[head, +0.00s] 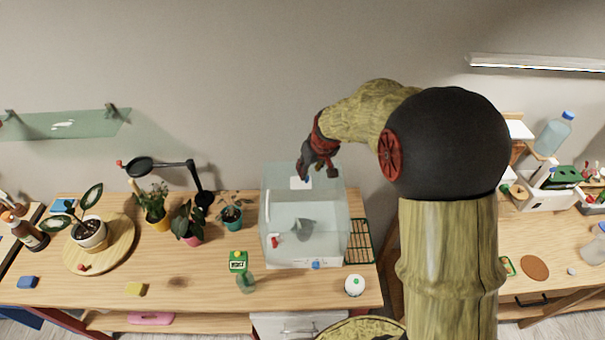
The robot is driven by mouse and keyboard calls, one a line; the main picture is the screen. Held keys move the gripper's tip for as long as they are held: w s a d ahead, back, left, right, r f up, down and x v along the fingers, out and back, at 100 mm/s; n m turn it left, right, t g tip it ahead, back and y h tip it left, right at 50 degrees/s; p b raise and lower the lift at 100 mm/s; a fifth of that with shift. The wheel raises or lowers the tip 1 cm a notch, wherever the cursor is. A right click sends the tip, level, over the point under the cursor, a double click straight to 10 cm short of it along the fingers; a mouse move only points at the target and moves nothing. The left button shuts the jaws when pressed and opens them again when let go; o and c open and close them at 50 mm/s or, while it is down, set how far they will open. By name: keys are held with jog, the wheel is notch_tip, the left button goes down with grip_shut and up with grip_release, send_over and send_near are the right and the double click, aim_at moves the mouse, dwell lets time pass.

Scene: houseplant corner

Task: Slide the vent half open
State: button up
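A clear box with a pale base (335,225) stands on the wooden table, right of the potted plants. A small white plate (296,183) shows at its upper back part; it may be the vent, and I cannot tell how far it is slid. My gripper (304,175), dark with red parts, points down right at this plate and partly covers it. I cannot tell whether it touches the plate or whether its fingers are open or shut. A small blue spot shows by the fingertips. Inside the box a grey-green shape (305,228) is seen dimly.
Potted plants and a black lamp (198,178) stand left of the box. My arm hides part of the right side.

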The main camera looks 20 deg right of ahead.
aim_at(307, 178)
jog(key=x, duration=0.3)
jog(key=d+x, duration=0.1)
jog(key=x, duration=0.1)
jog(key=shift+w+f, duration=0.1)
jog(key=shift+w, duration=0.25)
jog(key=shift+a+f+p, duration=0.15)
jog(key=shift+f+p, duration=0.15)
jog(key=shift+d+x, duration=0.2)
jog(key=shift+x, duration=0.75)
jog(key=shift+s+a+r, duration=0.1)
jog(key=shift+a+r, duration=0.05)
grip_shut()
